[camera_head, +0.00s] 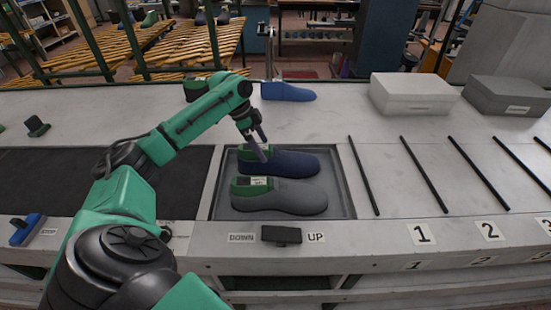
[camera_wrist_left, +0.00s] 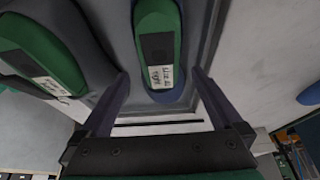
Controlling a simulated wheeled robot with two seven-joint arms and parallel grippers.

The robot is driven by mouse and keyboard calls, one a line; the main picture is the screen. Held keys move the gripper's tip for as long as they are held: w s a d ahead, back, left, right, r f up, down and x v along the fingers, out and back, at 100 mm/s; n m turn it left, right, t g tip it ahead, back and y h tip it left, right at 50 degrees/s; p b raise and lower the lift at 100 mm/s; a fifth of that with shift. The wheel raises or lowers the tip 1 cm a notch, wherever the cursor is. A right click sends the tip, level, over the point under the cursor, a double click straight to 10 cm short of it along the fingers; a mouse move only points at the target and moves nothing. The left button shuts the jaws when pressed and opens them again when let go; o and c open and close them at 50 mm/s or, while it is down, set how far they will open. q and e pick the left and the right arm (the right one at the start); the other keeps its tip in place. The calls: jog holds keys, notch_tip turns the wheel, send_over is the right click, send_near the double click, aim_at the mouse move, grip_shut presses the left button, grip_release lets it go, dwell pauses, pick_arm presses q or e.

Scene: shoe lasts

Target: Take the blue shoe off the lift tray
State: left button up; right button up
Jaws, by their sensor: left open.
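The blue shoe (camera_head: 292,164) lies on the lift tray (camera_head: 336,164), with a green last and a white label at its heel end. A grey shoe (camera_head: 290,199) lies beside it on the near side, also with a green last. My left gripper (camera_head: 259,149) is open at the heel end of the blue shoe. In the left wrist view its fingers (camera_wrist_left: 163,92) stand on either side of the blue shoe's heel (camera_wrist_left: 165,97), apart from each other. The grey shoe (camera_wrist_left: 88,30) is at the upper left there. My right gripper is not in view.
A lever (camera_head: 281,235) sits between DOWN and UP labels in front of the tray. Black bars (camera_head: 424,174) divide the numbered lanes at right, which are empty. A white box (camera_head: 411,96), a grey box (camera_head: 507,96) and another blue shoe (camera_head: 287,92) are behind.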

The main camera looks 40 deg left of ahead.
aim_at(270, 154)
pick_arm(q)
jog(key=p+x, duration=0.1)
jog(key=x, duration=0.3)
jog(key=shift+w+d+p, duration=0.2)
jog(key=shift+d+p, duration=0.1)
jog(key=shift+p, duration=0.05)
jog(key=shift+d+f, duration=0.1)
jog(key=shift+f, duration=0.25)
jog(key=c, duration=1.6)
jog(key=shift+w+r, duration=0.1)
jog(key=shift+w, duration=0.1)
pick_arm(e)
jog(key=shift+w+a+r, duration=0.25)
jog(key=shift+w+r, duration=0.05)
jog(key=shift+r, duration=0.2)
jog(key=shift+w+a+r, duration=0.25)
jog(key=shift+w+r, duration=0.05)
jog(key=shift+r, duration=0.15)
